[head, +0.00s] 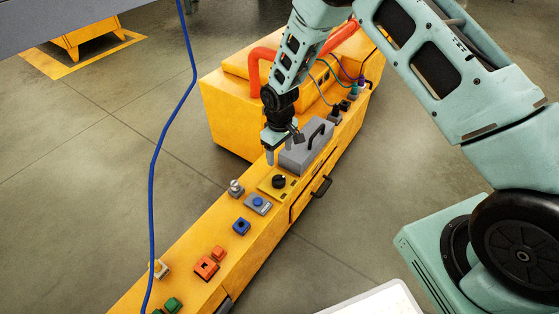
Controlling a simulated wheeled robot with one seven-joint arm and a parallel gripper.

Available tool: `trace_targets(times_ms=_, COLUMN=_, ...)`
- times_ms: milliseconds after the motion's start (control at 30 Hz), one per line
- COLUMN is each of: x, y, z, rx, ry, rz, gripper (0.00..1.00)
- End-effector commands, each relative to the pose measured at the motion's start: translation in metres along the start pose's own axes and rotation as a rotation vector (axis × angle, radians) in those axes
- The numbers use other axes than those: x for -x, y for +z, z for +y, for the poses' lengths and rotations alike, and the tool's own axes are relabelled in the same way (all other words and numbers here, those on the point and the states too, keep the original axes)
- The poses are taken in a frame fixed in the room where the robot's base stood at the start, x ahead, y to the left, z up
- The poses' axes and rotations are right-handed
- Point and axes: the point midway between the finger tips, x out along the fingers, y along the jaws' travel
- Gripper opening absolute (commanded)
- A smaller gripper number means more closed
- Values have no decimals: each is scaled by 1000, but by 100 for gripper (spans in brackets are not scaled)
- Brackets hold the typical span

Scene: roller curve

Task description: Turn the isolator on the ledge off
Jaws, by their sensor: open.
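The isolator (279,182) looks to be the black rotary knob on a yellow plate, on top of the long yellow ledge (192,241). Its exact knob angle is too small to tell. My gripper (283,152) points down over the ledge, just beyond the isolator and above it in the picture, beside the grey box. It is open, with nothing seen between its fingers. It appears apart from the knob.
A grey box with a black handle (306,146) stands close beside my gripper. A blue cable (154,180) hangs at left.

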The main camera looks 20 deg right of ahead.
Motion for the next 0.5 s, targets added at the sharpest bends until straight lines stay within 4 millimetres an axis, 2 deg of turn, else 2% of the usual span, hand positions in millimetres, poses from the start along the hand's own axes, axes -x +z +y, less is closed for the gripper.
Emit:
trace_targets(times_ms=33, x=13, y=0, z=0, rx=0, ry=0, rz=1, gripper=66)
trace_targets(times_ms=200, x=33, y=0, z=0, rx=0, ry=0, rz=0, gripper=66)
trace_targets(times_ms=500, x=40, y=0, z=0, rx=1, ry=-1, rz=-2, gripper=66)
